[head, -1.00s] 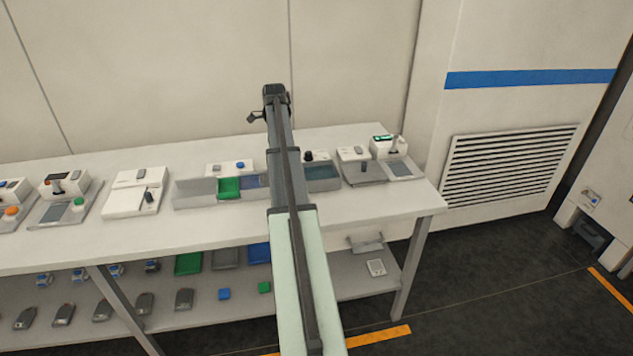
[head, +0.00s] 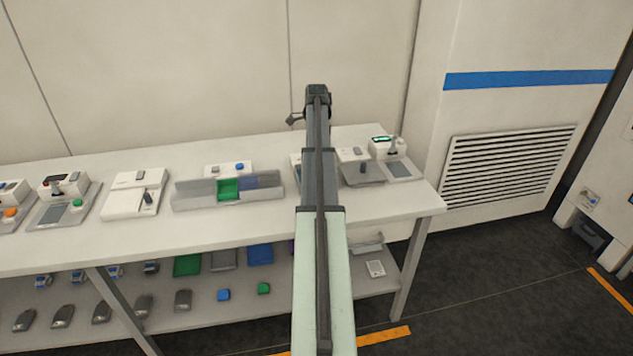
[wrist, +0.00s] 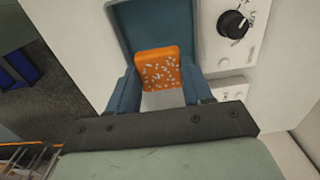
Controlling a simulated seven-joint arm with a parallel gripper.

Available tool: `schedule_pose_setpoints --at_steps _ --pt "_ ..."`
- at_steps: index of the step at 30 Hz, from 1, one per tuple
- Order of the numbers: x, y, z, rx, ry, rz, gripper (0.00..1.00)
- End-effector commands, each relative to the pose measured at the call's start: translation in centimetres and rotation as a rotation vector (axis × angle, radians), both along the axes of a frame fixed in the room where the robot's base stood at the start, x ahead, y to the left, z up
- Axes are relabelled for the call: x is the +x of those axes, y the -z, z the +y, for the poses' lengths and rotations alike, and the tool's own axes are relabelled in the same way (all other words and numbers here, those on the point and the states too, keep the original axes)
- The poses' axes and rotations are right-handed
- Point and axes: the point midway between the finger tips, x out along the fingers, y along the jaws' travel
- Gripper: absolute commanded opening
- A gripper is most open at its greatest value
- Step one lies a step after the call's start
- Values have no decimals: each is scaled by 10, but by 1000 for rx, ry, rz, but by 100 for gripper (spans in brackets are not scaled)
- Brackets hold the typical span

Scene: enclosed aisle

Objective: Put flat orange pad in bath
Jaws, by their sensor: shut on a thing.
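The orange pad (wrist: 161,70) is flat, with rounded corners and white specks on its face. My gripper (wrist: 159,72) has two blue fingers, one on each side of the pad, and is shut on it. In the wrist view the pad overlaps the bath (wrist: 152,20), a teal basin in a white housing; I cannot tell its height above the floor of the bath. In the head view my arm covers most of the bath, and only a sliver of its left side shows (head: 296,172). The pad and my fingers are hidden in the head view.
A black knob (wrist: 232,23) is on the white panel right of the bath. A grey divided tray (head: 190,199) with a green part stands left on the bench (head: 330,214). White devices (head: 384,150) stand close on the right. A lower shelf holds several small items.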

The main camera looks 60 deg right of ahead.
Motion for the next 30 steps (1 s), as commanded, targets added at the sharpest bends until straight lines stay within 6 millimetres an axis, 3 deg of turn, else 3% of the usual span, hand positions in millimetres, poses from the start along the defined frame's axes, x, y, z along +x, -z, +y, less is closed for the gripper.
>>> schedule_pose_setpoints --at_steps 5,13,26,30 --pt "0 15 1 1 -14 1 20" --pt "0 57 1 1 -13 1 20" --pt "0 97 0 1 -12 1 20" --pt "0 100 0 -1 -12 -1 20"
